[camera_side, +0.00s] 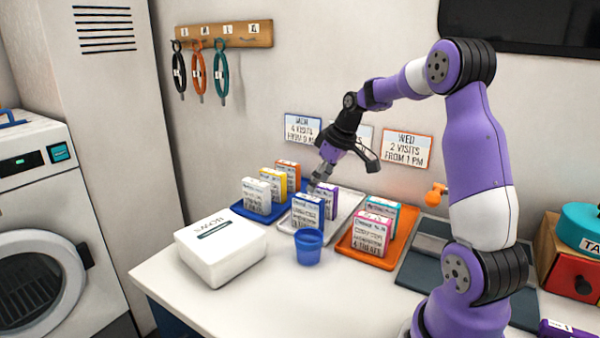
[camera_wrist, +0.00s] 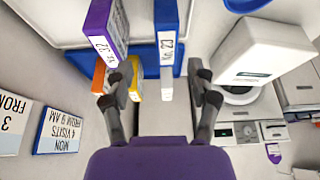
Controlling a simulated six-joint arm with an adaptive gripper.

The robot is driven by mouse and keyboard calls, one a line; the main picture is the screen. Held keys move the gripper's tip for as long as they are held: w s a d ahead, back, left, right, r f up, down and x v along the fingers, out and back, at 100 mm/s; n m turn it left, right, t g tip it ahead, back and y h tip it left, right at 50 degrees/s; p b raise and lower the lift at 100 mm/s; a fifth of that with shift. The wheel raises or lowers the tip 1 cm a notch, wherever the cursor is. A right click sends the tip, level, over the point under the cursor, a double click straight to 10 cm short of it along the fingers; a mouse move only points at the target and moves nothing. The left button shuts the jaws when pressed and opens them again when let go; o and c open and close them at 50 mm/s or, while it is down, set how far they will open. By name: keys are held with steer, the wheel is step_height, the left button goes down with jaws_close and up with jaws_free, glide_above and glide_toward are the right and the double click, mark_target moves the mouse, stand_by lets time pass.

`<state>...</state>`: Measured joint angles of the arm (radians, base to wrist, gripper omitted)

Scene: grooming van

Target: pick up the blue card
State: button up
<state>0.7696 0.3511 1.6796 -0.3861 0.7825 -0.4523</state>
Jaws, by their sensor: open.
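The blue card (camera_side: 308,210) stands upright at the front of the grey-white middle tray (camera_side: 335,222), with a purple card (camera_side: 326,198) behind it. In the wrist view the blue card (camera_wrist: 167,32) is at the top centre, beyond my fingertips, with the purple card (camera_wrist: 106,30) to its left. My gripper (camera_side: 319,181) is open and empty, tilted down above the back left of the middle tray. In the wrist view my gripper (camera_wrist: 158,84) has its fingers spread, with the white card (camera_wrist: 167,82) showing between them.
The blue tray (camera_side: 228,208) at left holds white, yellow and orange cards. The orange tray (camera_side: 345,243) at right holds pink and teal cards. A blue cup (camera_side: 309,247) stands just in front of the blue card. A white box (camera_side: 220,250) is at front left.

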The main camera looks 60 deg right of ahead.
mark_target(305, 210)
steer(key=x, duration=0.4)
steer(key=shift+f, duration=0.35)
steer(key=x, duration=0.5)
steer(key=shift+a+f, duration=0.1)
steer(key=shift+a, duration=0.3)
jaws_close()
